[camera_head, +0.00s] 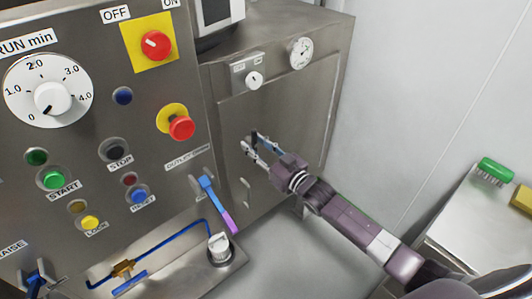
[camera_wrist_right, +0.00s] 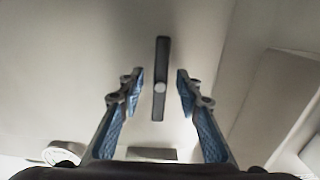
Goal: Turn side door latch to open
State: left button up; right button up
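The side door latch (camera_wrist_right: 160,85) is a dark narrow bar with a light round pivot. It stands upright in the right wrist view, on the grey side door (camera_head: 285,110) of the steel cabinet. In the head view the latch (camera_head: 254,137) is a small dark piece, partly covered by my right gripper (camera_head: 257,145). My right gripper is open, and in the right wrist view its blue-padded fingers (camera_wrist_right: 160,82) lie left and right of the latch, with a gap on each side. I cannot tell how far their tips are from the door. My left gripper is not in view.
The control panel (camera_head: 75,130) with knobs and buttons stands left of the door. A blue and purple lever (camera_head: 217,203) sticks out at the panel's lower right. A gauge (camera_head: 301,53) sits above the door. A side table (camera_head: 475,228) holds a green brush (camera_head: 496,170).

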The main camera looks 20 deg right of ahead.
jog(key=v, duration=1.1)
jog(key=shift+s, duration=0.25)
jog(key=s+d+f+m+g+h, duration=0.15)
jog(key=s+f, duration=0.25)
jog(key=f, duration=0.8)
jog(key=s+d+f+g+h, duration=0.25)
jog(key=s+f, duration=0.25)
jog(key=f, duration=0.7)
jog(key=s+d+f+m+g+h, duration=0.1)
jog(key=s+d+f+g+h, duration=0.2)
jog(key=f, duration=0.9)
jog(key=s+a+f+g, duration=0.2)
jog(key=s+f, duration=0.4)
jog(key=s, duration=0.6)
jog(key=s+a+f+g, duration=0.3)
jog(key=s+f, duration=0.4)
jog(key=s, duration=0.5)
jog(key=s+a+f+g, duration=0.2)
jog(key=s+f+g, duration=0.2)
jog(key=s, duration=0.9)
notch_tip(320, 180, down, 3)
jog(key=shift+a+r+n+y, duration=0.1)
jog(key=shift+a+n+y, duration=0.1)
jog(key=shift+n+y, duration=0.2)
jog(key=shift+c, duration=0.4)
